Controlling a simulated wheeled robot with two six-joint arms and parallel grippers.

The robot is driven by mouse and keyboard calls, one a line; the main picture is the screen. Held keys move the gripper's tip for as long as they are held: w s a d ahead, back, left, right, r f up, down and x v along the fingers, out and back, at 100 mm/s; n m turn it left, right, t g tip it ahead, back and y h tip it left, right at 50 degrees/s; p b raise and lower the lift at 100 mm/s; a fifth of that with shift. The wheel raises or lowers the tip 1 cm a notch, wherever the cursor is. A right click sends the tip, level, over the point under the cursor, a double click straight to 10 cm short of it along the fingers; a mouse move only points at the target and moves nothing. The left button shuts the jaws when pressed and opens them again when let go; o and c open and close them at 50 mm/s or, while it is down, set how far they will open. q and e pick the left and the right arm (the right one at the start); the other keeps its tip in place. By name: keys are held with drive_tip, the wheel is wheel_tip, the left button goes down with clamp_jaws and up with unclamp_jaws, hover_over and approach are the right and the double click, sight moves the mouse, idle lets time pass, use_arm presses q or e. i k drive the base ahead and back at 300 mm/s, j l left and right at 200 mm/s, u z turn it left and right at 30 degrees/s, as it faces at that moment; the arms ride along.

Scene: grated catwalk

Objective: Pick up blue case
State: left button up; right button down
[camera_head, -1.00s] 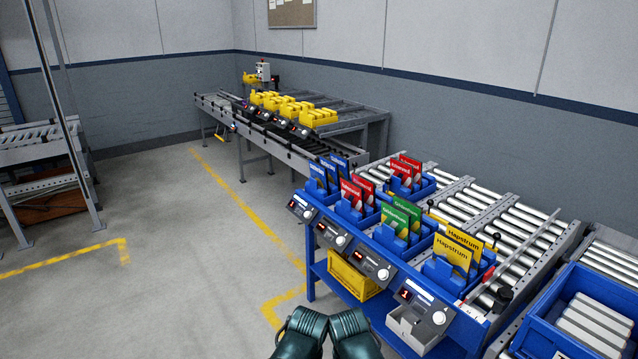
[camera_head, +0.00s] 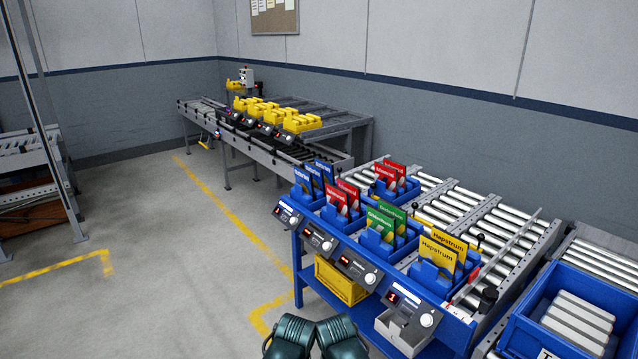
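Blue flat cases (camera_head: 314,178) stand upright in the leftmost blue bin at the far end of the rack. Red cases (camera_head: 340,197), green cases (camera_head: 386,215) and yellow cases (camera_head: 440,250) stand in neighbouring bins. Two dark teal links of my arms show at the bottom edge, close together, in front of the rack. No gripper fingers are visible, and nothing is seen held.
The blue rack (camera_head: 300,262) has label displays along its front and a yellow crate (camera_head: 341,281) below. A large blue crate (camera_head: 530,335) with white items is at the right. A conveyor with yellow bins (camera_head: 275,115) stands behind.

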sight(303, 177)
drive_tip(key=z, duration=1.7)
drive_tip(key=i+j, duration=0.1)
drive_tip(key=j, duration=0.3)
drive_tip(key=i+j, duration=0.1)
drive_tip(key=j, duration=0.35)
drive_tip(key=i+j, duration=0.1)
drive_tip(key=j, duration=0.3)
drive_tip(key=i+j, duration=0.15)
drive_tip(key=j, duration=0.3)
drive_tip(key=i+j, duration=0.1)
drive_tip(key=j, duration=0.3)
drive_tip(key=i+j, duration=0.1)
drive_tip(key=j, duration=0.35)
drive_tip(key=i+j+u, duration=0.1)
drive_tip(key=j, duration=0.3)
